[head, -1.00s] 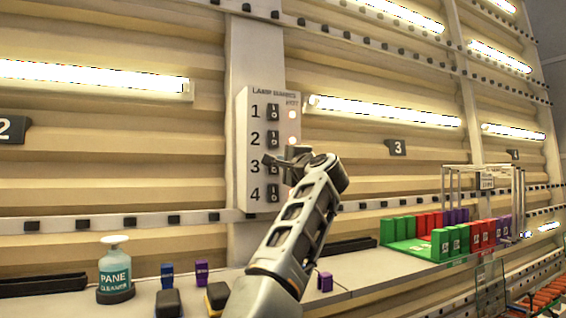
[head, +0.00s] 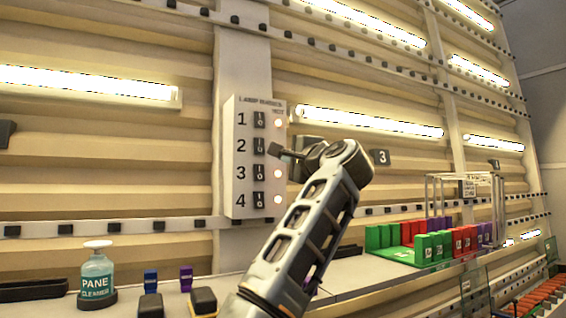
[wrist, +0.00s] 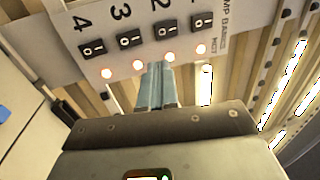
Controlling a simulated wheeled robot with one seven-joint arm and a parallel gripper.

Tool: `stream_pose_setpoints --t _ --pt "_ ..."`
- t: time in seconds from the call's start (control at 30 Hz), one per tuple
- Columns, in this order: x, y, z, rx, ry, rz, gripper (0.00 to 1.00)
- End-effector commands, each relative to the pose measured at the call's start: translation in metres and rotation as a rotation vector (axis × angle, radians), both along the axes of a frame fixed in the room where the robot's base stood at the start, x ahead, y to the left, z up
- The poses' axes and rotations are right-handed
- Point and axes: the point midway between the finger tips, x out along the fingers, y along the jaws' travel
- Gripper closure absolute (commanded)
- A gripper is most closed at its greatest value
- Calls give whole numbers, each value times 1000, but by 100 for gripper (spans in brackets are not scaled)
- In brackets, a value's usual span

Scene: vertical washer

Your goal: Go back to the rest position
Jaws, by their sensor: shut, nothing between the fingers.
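My gripper (head: 277,150) is raised in front of the lamp switch panel, with its fingers together and nothing held. In the wrist view the shut fingers (wrist: 157,84) point toward the panel (wrist: 135,22), near the indicator lights. The white switch panel (head: 233,205) has rocker switches numbered 1 to 4. Orange lights beside them glow; the one by switch 2 is hidden by my gripper in the head view, but all show lit in the wrist view. Whether the fingers touch the panel cannot be told, though a gap seems to show.
A shelf (head: 350,272) runs below the panel. On it stand a pane cleaner bottle (head: 97,277), small blue (head: 151,281) and purple (head: 186,279) blocks, and a rack of green, red and purple blocks (head: 432,248). Lit tube lamps (head: 370,121) line the wall.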

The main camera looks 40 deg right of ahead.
Motion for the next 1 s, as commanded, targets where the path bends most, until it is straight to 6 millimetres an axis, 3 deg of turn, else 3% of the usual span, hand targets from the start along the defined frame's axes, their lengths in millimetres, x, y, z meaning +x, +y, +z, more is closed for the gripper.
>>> stream_pose_setpoints --t 0.67,0.77,1.0 --pt "0 0 -6 -14 10 -9 100" --pt "1 1 -24 -61 39 -37 100" --pt "-2 7 -100 -287 155 -138 100"
